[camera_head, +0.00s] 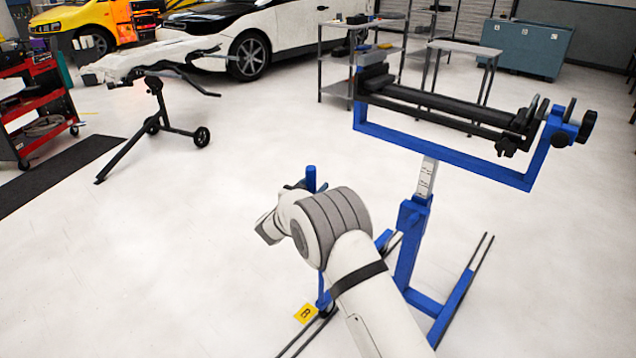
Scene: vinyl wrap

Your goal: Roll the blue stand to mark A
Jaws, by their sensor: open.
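The blue stand (408,245) is at the right, with a tall post, a wide blue cradle on top and a base on the floor. A blue upright bar (311,178) rises just behind my wrist and appears to belong to the stand. My gripper (300,186) is mostly hidden behind my wrist; a dark part of it shows beside the top of this bar. It is open, and I cannot tell whether it touches the bar. A yellow floor marker B (305,313) lies beside the stand's base. No mark A is visible.
A black wheeled stand (165,125) holding a white panel is at the left. A red tool cart (38,110) and a dark mat (60,175) are at the far left. Cars, metal shelves (340,60) and a blue chest (525,50) are behind. The middle floor is clear.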

